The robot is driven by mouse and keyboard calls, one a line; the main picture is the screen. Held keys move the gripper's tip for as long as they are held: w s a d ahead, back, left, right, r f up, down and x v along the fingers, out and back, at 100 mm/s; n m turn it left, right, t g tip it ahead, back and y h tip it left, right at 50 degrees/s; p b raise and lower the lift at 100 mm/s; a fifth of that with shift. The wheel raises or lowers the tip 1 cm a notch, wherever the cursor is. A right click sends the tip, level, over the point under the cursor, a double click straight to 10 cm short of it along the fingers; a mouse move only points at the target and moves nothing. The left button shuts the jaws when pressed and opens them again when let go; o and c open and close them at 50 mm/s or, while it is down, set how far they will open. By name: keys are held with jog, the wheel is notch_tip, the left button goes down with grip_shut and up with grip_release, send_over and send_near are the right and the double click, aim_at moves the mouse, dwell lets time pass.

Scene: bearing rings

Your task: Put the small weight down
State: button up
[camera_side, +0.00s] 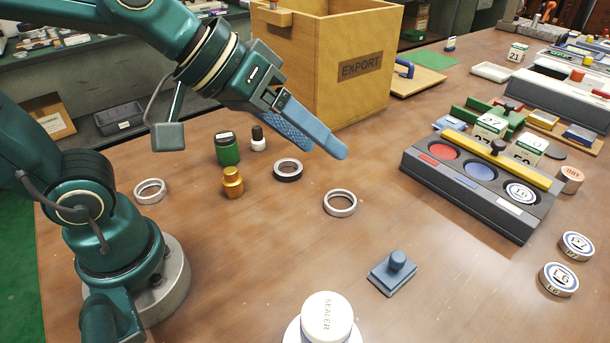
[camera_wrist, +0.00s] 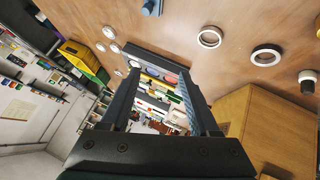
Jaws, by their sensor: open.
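The small brass weight (camera_side: 233,182) stands upright on the brown table in the side view, just in front of a green jar (camera_side: 227,148). Nothing is touching it. My gripper (camera_side: 322,147) is raised above the table, to the right of the weight and in front of the wooden box. Its two blue fingers are spread with nothing between them. In the wrist view my gripper (camera_wrist: 158,74) also shows parted, empty fingers pointing across the table.
Rings lie on the table, including a dark one (camera_side: 288,170) and a pale one (camera_side: 340,203). The wooden EXPORT box (camera_side: 350,95) stands behind my gripper. A grey tray (camera_side: 470,205) with round pockets is at right. A blue stamp (camera_side: 392,272) and white sealer jar (camera_side: 326,316) stand in front.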

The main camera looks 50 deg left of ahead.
jog(key=s+a+f+m+g+y, duration=0.1)
jog(key=s+a+f+g+y, duration=0.1)
jog(key=s+a, duration=0.5)
notch_tip(320, 180, down, 2)
jog(key=shift+s+f+y, duration=0.1)
jog(key=shift+s+y, duration=0.35)
jog(key=shift+y, duration=0.25)
